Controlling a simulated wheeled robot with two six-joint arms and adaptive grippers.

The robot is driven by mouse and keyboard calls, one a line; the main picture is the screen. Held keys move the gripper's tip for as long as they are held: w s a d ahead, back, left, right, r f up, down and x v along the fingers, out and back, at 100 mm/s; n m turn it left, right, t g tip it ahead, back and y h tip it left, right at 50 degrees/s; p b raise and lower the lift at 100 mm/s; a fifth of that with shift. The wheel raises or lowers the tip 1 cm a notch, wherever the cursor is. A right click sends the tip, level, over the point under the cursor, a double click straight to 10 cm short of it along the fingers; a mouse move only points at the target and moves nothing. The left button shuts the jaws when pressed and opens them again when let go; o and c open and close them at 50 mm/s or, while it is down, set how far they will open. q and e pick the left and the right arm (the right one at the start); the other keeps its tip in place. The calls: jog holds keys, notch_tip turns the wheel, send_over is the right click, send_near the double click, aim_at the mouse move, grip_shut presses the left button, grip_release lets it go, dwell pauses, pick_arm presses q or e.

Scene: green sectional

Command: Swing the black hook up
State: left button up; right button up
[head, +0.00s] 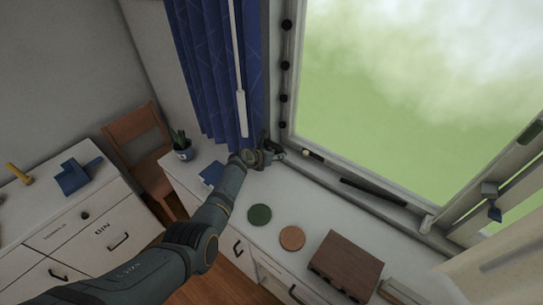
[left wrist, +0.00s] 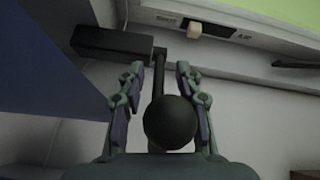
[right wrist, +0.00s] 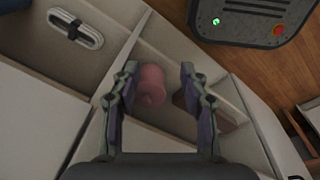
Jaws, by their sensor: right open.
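The black hook (left wrist: 158,75) shows in the left wrist view as a thin dark arm, with a round ball (left wrist: 170,122) on its near end and a dark block (left wrist: 105,42) at its far end, by the wall. My left gripper (left wrist: 158,72) is open, with one finger on each side of the hook's arm and gaps visible beside it. In the head view the left gripper (head: 276,152) is at the window's lower left corner, beside the blue curtain (head: 205,70); the hook is hard to make out there. My right gripper (right wrist: 158,70) is open and empty.
A pink cylinder (right wrist: 150,86) lies beyond the right fingers in an open compartment. The white counter (head: 235,205) holds a potted plant (head: 183,147), a green disc (head: 259,214), an orange disc (head: 292,238) and a brown box (head: 345,265). The window sill runs along the back.

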pick_arm(q)
jog(key=v, duration=1.2)
